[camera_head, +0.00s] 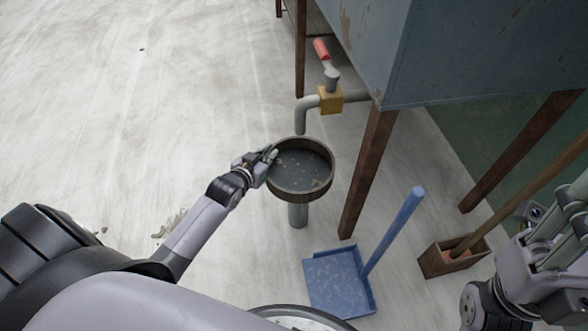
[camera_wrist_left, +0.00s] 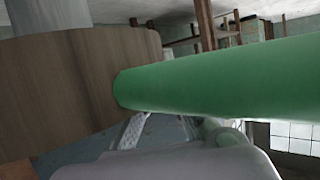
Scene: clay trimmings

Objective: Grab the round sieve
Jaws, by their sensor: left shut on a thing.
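The round sieve (camera_head: 327,180) has a brown wooden rim and a dark grey mesh with several pale bits on it. It sits level over an upright grey pipe (camera_head: 298,215), under the tap. My left gripper (camera_head: 270,154) is at the left side of the sieve, shut on its rim. In the left wrist view the sieve's wooden wall (camera_wrist_left: 60,90) fills the left, with a green rounded bar against it. My right gripper (camera_head: 545,228) is at the right edge, away from the sieve; its fingers overlap and their opening is unclear.
A grey tap (camera_head: 300,118) with a red handle hangs just above the sieve. A blue-grey tank (camera_head: 400,50) stands on brown legs, one close right of the sieve. A blue dustpan (camera_head: 338,285) and a brown wooden box (camera_head: 455,257) are lower right. The left floor is mostly clear.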

